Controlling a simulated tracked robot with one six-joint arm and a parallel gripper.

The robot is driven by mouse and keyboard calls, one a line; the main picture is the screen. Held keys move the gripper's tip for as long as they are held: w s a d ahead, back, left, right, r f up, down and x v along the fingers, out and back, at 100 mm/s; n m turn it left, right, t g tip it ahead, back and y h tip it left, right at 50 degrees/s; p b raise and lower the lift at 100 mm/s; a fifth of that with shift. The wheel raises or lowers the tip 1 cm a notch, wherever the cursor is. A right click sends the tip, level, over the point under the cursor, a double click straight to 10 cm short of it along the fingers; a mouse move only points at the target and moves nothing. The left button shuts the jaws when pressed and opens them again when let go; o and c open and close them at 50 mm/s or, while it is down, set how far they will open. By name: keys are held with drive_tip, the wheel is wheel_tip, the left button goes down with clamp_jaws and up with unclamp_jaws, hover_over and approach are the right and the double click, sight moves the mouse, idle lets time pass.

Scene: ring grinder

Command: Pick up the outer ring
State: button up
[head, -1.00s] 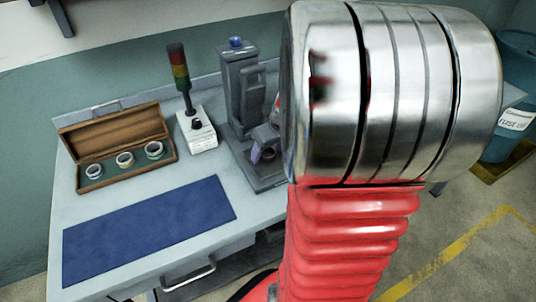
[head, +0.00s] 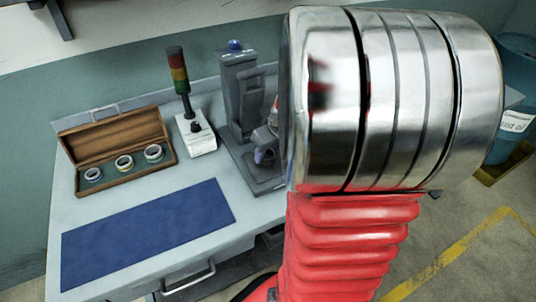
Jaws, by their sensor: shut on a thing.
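My gripper (head: 263,157) shows only in part, at the grinder (head: 240,95), with its fingertips low over the grinder's base. The large silver and red arm in front hides the rest of it. The gripper is shut on the outer ring, at the grinder's work spot. The ring is almost wholly hidden by the fingers, so I cannot tell whether it still touches its seat.
An open wooden case (head: 165,165) with 3 rings stands at the left of the table. A signal lamp (head: 180,80) on a white box stands between case and grinder. A blue mat (head: 145,233) lies empty in front. A blue drum (head: 515,75) stands far right.

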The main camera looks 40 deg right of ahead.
wheel_tip(320, 180, up, 10)
drive_tip(key=shift+f, duration=0.2)
idle(0.8)
